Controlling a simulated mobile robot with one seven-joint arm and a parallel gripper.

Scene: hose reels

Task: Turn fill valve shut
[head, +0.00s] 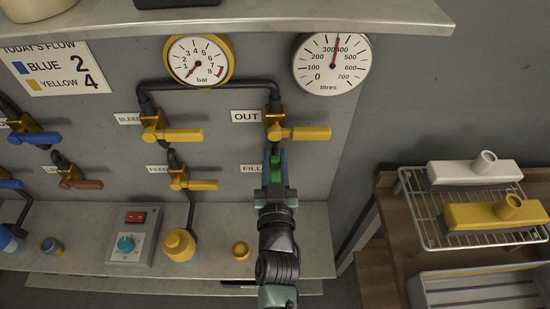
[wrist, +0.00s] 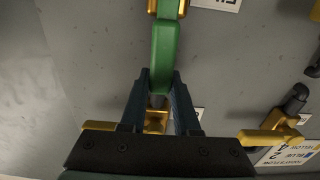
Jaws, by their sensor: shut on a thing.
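The fill valve has a green lever handle (head: 275,165), seen just above my gripper beside the FILL label (head: 251,169). In the wrist view the green handle (wrist: 165,55) runs from a gold valve body (wrist: 180,8) at the top edge down to my fingertips. The handle stands upright on the panel, about in line with the pipe. My gripper (head: 275,172) is shut on the handle, with one dark finger on each side in the wrist view (wrist: 160,88). In the head view my wrist hides the valve body.
The OUT valve's yellow handle (head: 307,134) points right, close above my gripper. FEED (head: 202,185) and BLEED (head: 183,135) handles point right, to the left of it. A pressure gauge (head: 198,60) and litres gauge (head: 332,64) hang above. A wire rack (head: 425,225) stands at right.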

